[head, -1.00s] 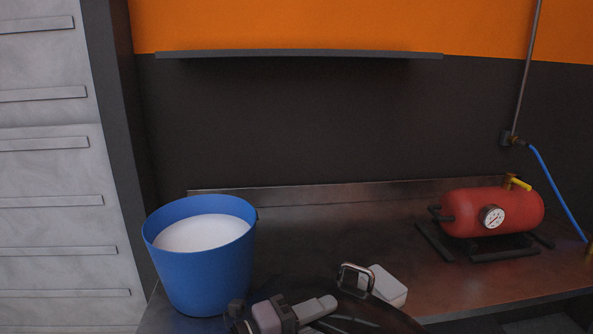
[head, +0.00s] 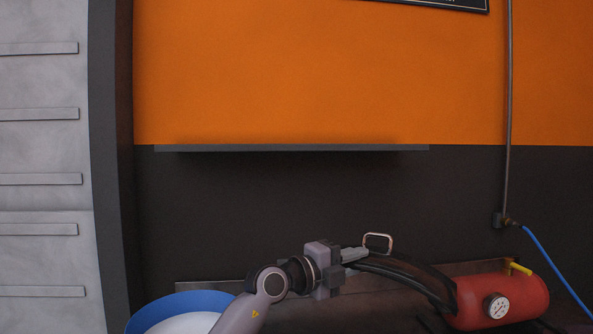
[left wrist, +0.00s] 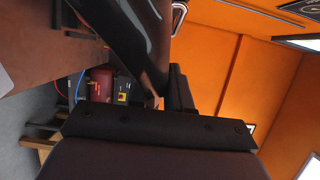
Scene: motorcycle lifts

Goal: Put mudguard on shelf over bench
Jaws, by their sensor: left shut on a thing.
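The mudguard (head: 412,277) is a long, glossy black curved piece in the head view, held above the bench. It also shows large in the left wrist view (left wrist: 125,45). A pale-rimmed loop (head: 378,242) stands up at its gripper end. My left gripper (head: 354,256) is shut on the mudguard's near end, with its fingers partly hidden. The shelf (head: 290,148) is a thin dark ledge on the wall, above and to the left of the gripper, and looks empty along its edge. The bench (head: 385,307) lies below. My right gripper is not in view.
A blue hose (head: 550,260) hangs from a wall pipe (head: 507,120).

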